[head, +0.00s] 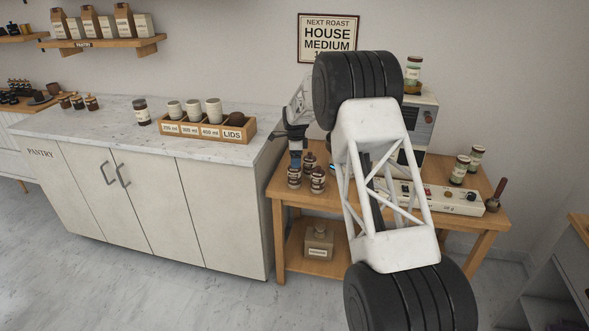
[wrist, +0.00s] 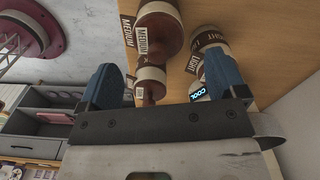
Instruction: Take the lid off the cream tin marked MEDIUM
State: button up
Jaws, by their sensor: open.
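My gripper (wrist: 162,64) is open, its two blue fingers spread apart with nothing held. In the wrist view a brown and cream container (wrist: 158,22) with a MEDIUM label shows beyond and between the fingers. A smaller-looking brown and cream part (wrist: 150,74) shows just below it; I cannot tell whether it is a separate container. A similar container marked LIGHT (wrist: 209,40) shows by the right finger. In the head view my gripper (head: 296,160) hangs over a group of small dark-topped jars (head: 317,180) on the wooden table; their markings are too small to read.
My arm hides part of the wooden table (head: 460,200) and the machine (head: 424,120) behind it. A white panel with knobs (head: 455,200) and cream-labelled jars (head: 459,170) stand to the right. The marble counter (head: 70,125) at left holds cups and a LIDS box (head: 205,131).

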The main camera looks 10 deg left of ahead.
jog(key=shift+f, duration=1.75)
jog(key=c, duration=1)
jog(key=shift+r, duration=0.1)
jog(key=shift+r, duration=1.45)
jog(key=shift+s+r, duration=0.15)
jog(key=shift+r, duration=0.1)
jog(key=s+d, duration=0.3)
jog(key=s, duration=0.4)
jog(key=s+d+r, duration=0.1)
jog(key=s+d, duration=0.2)
jog(key=s, duration=0.4)
jog(key=shift+s+r, duration=0.2)
jog(key=shift+s, duration=0.05)
jog(key=shift+d, duration=0.1)
